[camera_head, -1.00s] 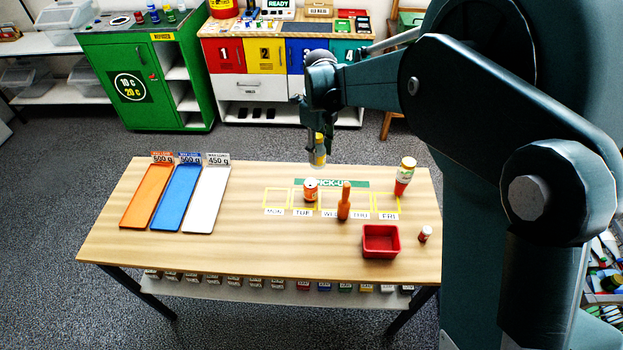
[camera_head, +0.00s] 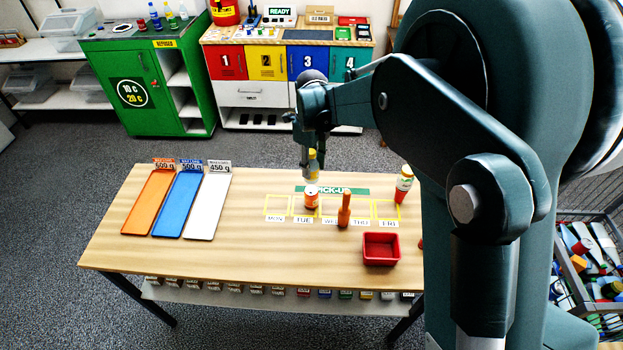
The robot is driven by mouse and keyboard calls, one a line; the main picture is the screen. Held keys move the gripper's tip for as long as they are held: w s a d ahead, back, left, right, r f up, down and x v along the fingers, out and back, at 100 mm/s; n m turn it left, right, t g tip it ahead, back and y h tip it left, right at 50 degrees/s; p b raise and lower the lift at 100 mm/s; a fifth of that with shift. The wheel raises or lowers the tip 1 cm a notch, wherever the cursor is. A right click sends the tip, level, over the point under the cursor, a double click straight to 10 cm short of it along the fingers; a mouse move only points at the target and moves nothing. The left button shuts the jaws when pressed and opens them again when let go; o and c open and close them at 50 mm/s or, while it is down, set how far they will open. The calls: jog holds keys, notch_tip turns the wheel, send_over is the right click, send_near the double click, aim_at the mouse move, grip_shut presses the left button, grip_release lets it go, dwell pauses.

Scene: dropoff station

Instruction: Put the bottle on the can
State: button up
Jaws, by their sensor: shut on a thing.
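My gripper (camera_head: 310,147) is shut on a small pale bottle with a yellow top (camera_head: 311,174), held upright. The bottle's upper part is partly hidden by the gripper. An orange can (camera_head: 311,199) stands upright on the table in the TUE square. The bottle is directly above the can in the picture, its bottom at the can's top. I cannot tell whether they touch or a small gap is left.
A brown wooden-looking bottle shape (camera_head: 344,210) stands just right of the can. A red bin (camera_head: 381,249) is in front, and a red-and-white cup-like container (camera_head: 403,183) is at the right. Orange, blue and white trays (camera_head: 208,207) lie at the left; the table (camera_head: 260,250) between is clear.

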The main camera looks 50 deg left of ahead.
aim_at(312, 178)
jog(key=shift+f, duration=1.1)
jog(key=shift+f, duration=1.9)
jog(key=shift+f, duration=0.1)
jog(key=shift+o, duration=1.3)
jog(key=o, duration=0.4)
